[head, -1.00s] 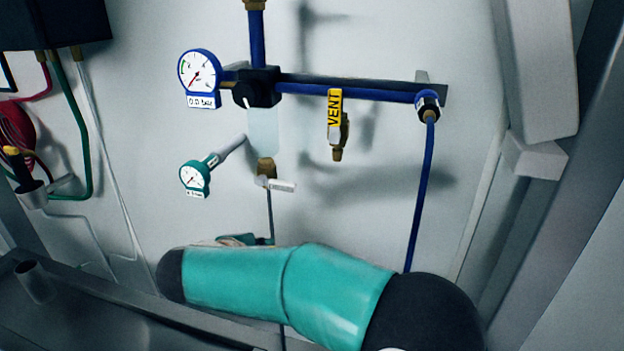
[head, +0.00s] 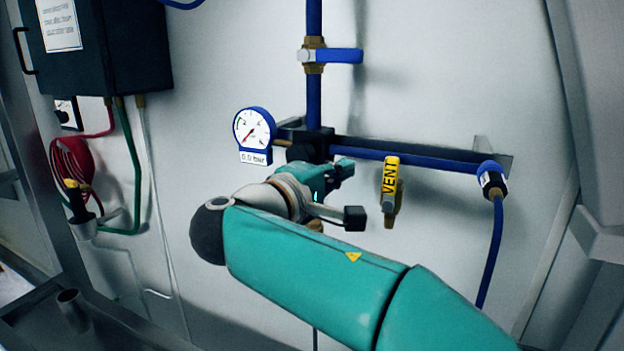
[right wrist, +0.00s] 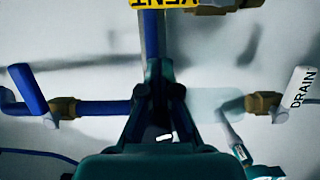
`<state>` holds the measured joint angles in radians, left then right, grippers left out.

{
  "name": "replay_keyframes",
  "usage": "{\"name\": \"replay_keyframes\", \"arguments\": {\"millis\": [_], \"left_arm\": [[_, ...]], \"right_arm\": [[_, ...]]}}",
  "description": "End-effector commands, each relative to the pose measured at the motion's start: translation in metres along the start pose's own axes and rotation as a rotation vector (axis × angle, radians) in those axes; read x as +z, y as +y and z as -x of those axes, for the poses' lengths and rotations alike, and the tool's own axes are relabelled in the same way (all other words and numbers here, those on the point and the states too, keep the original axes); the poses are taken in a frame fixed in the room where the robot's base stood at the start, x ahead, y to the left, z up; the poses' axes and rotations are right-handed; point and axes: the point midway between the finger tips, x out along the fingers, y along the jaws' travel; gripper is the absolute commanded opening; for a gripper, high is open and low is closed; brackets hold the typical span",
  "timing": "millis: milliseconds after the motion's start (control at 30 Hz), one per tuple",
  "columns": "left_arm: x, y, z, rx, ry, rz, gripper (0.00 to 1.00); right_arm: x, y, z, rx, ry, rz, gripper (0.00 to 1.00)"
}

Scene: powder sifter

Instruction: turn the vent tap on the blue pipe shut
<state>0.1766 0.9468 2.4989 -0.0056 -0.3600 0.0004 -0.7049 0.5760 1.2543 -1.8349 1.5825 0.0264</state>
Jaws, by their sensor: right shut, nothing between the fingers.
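The vent tap has a yellow handle (head: 389,175) marked VENT, hanging downward from the horizontal blue pipe (head: 430,161). Its brass outlet (head: 389,220) shows below. My right gripper (head: 347,167) is shut and empty, raised in front of the pipework, left of the yellow handle and apart from it in the picture. In the right wrist view, the gripper's closed fingers (right wrist: 160,82) point up toward the yellow handle (right wrist: 165,4), which is cut by the top edge. My left gripper is not in view.
A pressure gauge (head: 253,130) is left of my gripper. A blue-levered valve (head: 332,55) is on the vertical pipe above. A white DRAIN handle (right wrist: 301,88) shows in the wrist view. A dark box (head: 100,50) hangs at left.

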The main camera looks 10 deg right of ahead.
Motion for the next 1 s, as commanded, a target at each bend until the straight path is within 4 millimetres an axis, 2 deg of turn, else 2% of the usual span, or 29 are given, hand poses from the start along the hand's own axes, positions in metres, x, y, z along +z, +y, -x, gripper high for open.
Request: {"name": "replay_keyframes", "arguments": {"millis": [33, 100, 233, 400, 667, 700, 800, 1000], "left_arm": [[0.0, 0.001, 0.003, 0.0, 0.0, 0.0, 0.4], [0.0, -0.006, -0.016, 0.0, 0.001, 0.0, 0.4], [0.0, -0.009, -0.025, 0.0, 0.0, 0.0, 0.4], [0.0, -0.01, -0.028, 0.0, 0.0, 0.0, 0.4], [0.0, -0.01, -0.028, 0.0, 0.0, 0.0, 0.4], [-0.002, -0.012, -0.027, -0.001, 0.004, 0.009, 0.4], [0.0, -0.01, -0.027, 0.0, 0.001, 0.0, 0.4], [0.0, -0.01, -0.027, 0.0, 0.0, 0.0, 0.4]], "right_arm": [[0.001, 0.001, -0.011, -0.001, -0.004, 0.0, 0.0], [0.015, -0.005, -0.011, 0.0, -0.001, -0.005, 0.0], [0.03, -0.004, -0.014, 0.0, -0.002, -0.003, 0.0], [0.039, -0.001, -0.016, 0.0, -0.002, -0.001, 0.0], [0.04, 0.0, -0.016, 0.0, -0.002, 0.0, 0.0], [0.026, -0.001, -0.003, 0.001, 0.007, 0.001, 0.0], [0.035, 0.0, -0.012, 0.0, 0.003, -0.001, 0.0], [0.033, 0.001, -0.011, -0.008, 0.015, -0.029, 0.0]]}}
